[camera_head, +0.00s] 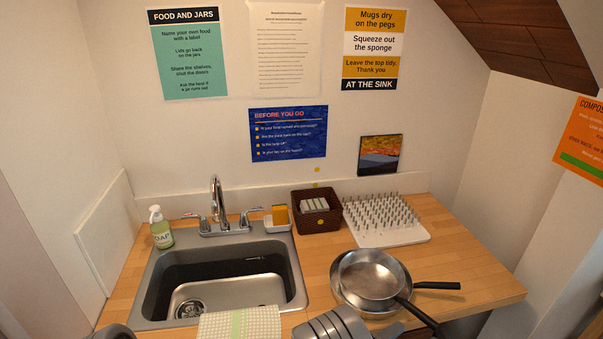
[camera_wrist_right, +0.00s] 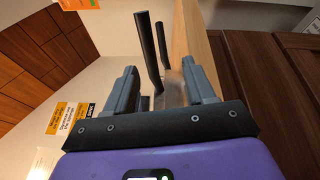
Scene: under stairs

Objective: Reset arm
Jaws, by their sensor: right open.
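My right gripper (camera_wrist_right: 159,72) fills the middle of the right wrist view, its two grey fingers apart. Beyond the fingers are two dark pan handles (camera_wrist_right: 148,52); I see nothing held between the fingers. In the head view, grey ribbed parts at the bottom edge, in front of the pans, look like part of my right arm or gripper. My left gripper does not show; a small dark grey shape at the bottom left corner cannot be made out.
Two stacked pans (camera_head: 368,276) lie on the wooden counter (camera_head: 470,265), handles pointing right. A sink (camera_head: 160,290) with a cloth (camera_head: 240,323) is left. Behind are a soap bottle (camera_head: 160,228), a sponge holder (camera_head: 279,224), a brown basket (camera_head: 318,222) and a white peg rack (camera_head: 392,240).

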